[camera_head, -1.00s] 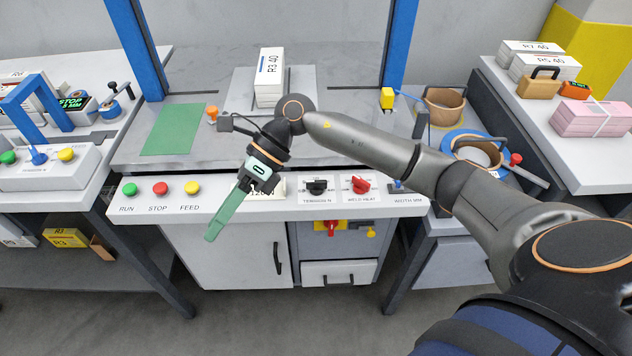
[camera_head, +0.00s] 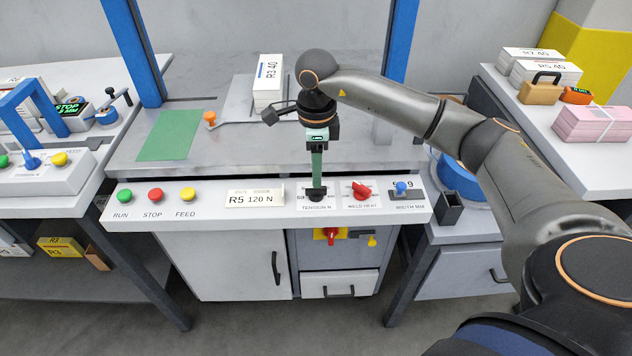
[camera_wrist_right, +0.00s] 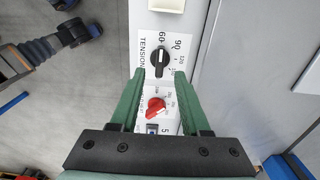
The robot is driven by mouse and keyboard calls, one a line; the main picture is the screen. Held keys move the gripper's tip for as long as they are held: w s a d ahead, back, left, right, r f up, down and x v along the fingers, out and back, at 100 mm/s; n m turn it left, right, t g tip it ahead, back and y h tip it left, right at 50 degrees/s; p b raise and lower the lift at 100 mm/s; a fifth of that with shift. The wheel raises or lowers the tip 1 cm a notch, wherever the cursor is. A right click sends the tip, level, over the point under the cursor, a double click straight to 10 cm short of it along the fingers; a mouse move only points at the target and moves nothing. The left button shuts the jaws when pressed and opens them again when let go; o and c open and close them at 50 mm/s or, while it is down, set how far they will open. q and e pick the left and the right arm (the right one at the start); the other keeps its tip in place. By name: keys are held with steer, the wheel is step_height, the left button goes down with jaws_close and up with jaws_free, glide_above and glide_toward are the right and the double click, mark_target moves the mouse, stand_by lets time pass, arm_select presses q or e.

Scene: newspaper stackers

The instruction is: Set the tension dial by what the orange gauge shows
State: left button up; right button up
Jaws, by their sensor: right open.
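The black tension dial (camera_head: 316,195) is on the white front panel, under my right gripper (camera_head: 317,186), whose green fingers point down at it. In the right wrist view the dial's knob (camera_wrist_right: 163,61) shows just beyond and between the tips of my open right gripper (camera_wrist_right: 159,74); contact cannot be told. Marks 60, 90 and 120 show beside the knob; its exact setting is unclear. The orange gauge (camera_head: 577,95) lies on the right table with a small dark display, too small to read. My left gripper is not in view.
The red weld heat knob (camera_head: 362,190) and blue width knob (camera_head: 401,188) sit right of the tension dial. A card (camera_head: 255,198) reads "R5 120 N". Green, red and yellow buttons (camera_head: 155,195) are at the panel's left. A paper stack (camera_head: 268,85) stands behind.

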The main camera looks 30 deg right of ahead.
mark_target(316, 192)
steer(key=shift+f, duration=2.2)
steer(key=shift+c, duration=0.2)
jaws_close()
